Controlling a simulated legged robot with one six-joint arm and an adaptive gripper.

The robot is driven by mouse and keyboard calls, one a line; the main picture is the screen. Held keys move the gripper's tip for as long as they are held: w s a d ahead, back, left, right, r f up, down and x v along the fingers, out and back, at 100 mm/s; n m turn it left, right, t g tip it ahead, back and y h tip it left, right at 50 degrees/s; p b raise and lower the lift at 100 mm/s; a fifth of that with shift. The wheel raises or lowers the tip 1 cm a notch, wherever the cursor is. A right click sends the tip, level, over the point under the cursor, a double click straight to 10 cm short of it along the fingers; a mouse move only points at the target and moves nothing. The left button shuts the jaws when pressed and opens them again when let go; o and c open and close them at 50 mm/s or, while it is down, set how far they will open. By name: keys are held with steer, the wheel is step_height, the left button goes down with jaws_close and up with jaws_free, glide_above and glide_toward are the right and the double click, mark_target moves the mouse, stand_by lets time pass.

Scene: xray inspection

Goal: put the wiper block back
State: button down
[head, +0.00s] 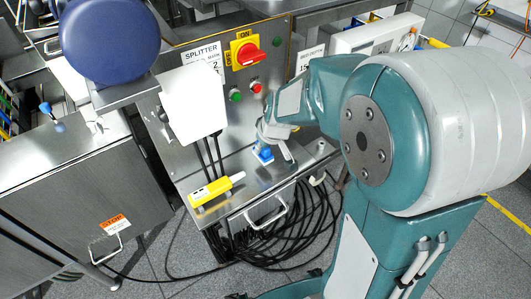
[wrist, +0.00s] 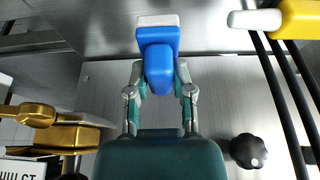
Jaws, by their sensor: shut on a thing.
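The wiper block (wrist: 158,40) is blue with a white strip along its far edge and a rounded blue grip facing me. My gripper (wrist: 160,78) is shut on this grip, one finger on each side, in the wrist view. In the head view the block (head: 264,155) shows small and blue at the end of my gripper (head: 268,144), over the steel shelf (head: 262,180). Whether the block touches the shelf cannot be told.
A yellow handheld device (head: 212,191) lies on the shelf left of the block. Black cables (head: 208,158) hang behind it, and more coil below the shelf. A red rotary switch (head: 250,55) and push buttons are on the panel. A black knob (wrist: 247,150) shows in the wrist view.

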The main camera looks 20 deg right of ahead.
mark_target(267, 154)
steer(key=f, duration=0.2)
steer(key=d+f, duration=0.1)
steer(key=f, duration=0.1)
steer(key=shift+w+d, duration=0.1)
steer(key=shift+w, duration=0.15)
steer(key=shift+c, duration=2.4)
jaws_free()
steer(key=v, duration=1.1)
steer(key=s+r+m, duration=0.1)
steer(key=s+r, duration=0.2)
steer(key=s, duration=0.5)
steer(key=s+a+r+m+t+h, duration=0.1)
steer(key=s+r, duration=0.3)
steer(key=s, duration=0.5)
steer(key=shift+a+r+m, duration=0.2)
steer(key=shift+r+m, duration=0.1)
steer(key=shift+m, duration=0.5)
